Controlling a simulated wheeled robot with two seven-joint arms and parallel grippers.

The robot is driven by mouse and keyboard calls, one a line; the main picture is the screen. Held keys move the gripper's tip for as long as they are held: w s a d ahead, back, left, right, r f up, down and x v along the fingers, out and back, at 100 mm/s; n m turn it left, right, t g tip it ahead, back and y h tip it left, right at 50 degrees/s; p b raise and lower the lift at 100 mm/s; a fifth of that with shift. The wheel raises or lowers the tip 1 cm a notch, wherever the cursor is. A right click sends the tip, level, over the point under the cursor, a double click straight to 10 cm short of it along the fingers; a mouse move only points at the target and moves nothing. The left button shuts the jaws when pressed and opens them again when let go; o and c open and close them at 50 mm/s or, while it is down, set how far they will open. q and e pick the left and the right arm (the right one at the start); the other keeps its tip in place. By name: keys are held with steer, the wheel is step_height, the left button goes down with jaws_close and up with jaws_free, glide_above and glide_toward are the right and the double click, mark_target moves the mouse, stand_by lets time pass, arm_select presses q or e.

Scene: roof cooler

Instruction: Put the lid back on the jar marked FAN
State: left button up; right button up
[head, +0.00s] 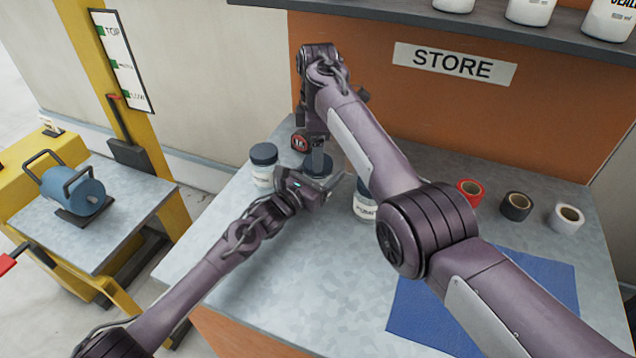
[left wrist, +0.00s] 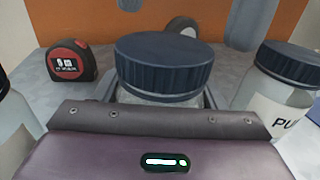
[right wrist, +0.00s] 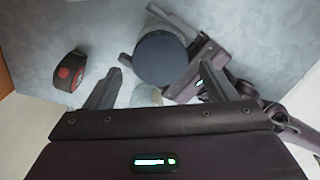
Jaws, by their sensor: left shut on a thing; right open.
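A clear jar with a dark blue lid (left wrist: 165,62) stands between the fingers of my left gripper (head: 318,180), which is shut on the jar below the lid. The lid sits on the jar's mouth and looks level; I cannot tell whether it is tight. This jar's label is hidden. My right gripper (right wrist: 160,72) is open above, its fingers apart on either side of the lid, which also shows in the right wrist view (right wrist: 160,58).
A lidded jar (head: 263,170) stands to the left, and another, its label starting "PU" (left wrist: 275,112), to the right. A red-black tape measure (left wrist: 68,62) lies behind. Tape rolls (head: 515,206) and a blue mat (head: 440,300) occupy the right side. The counter's front left (head: 290,270) is clear.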

mark_target(318, 179)
steer(key=shift+f, duration=1.55)
steer(key=c, duration=1)
steer(key=m, duration=0.3)
steer(key=shift+m, duration=0.3)
steer(key=m, duration=0.9)
steer(key=shift+m, duration=0.4)
steer(key=m, duration=0.2)
steer(key=shift+m, duration=0.4)
steer(key=o, duration=1.1)
steer(key=shift+c, duration=0.2)
